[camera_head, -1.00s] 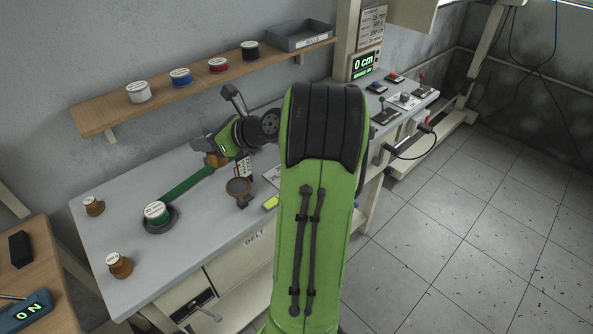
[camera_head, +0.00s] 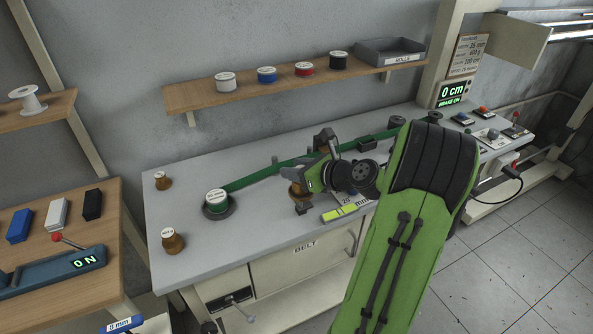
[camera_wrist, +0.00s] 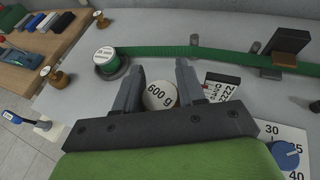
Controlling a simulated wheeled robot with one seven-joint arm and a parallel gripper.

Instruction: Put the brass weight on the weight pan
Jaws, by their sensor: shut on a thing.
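The brass weight, marked 600 g, is between my fingers in the wrist view (camera_wrist: 159,97). In the head view it shows as a brown piece (camera_head: 297,190) under my gripper (camera_head: 298,184). My gripper, also in the wrist view (camera_wrist: 158,76), is shut on it. The weight pan (camera_head: 303,208) shows as a small dark piece just below the weight in the head view. I cannot tell whether the weight touches it. The pan is hidden in the wrist view. Two other brass weights (camera_head: 162,181) (camera_head: 173,242) stand at the bench's left end.
A green belt (camera_head: 262,175) runs along the bench (camera_head: 190,205) from a spool (camera_head: 217,202). A shelf with rolls (camera_head: 285,82) hangs above the bench.

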